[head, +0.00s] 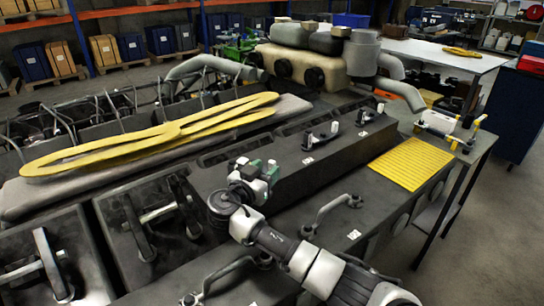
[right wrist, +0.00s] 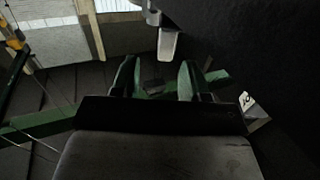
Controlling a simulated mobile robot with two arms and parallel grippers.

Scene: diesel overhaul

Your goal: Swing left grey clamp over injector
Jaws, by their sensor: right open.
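A grey clamp (head: 320,137) with a dark bar and pale upright ends sits on the dark engine cover, the left one of two alike. The other clamp (head: 366,116) is farther right. I cannot tell the injector apart from these fittings. My right gripper (head: 258,172) is over the cover, left of and nearer than the left clamp, apart from it. Its green-padded fingers (right wrist: 156,80) are open and empty in the right wrist view. A pale grey peg (right wrist: 168,45) hangs ahead of them there, with its upper part dark. My left gripper is out of view.
A yellow ribbed mat (head: 410,163) lies right of the cover. Yellow gaskets (head: 150,140) lie on a long grey cover at left. Curved handles (head: 335,208) stand near my right arm. A small white tag (right wrist: 246,101) shows right of the fingers.

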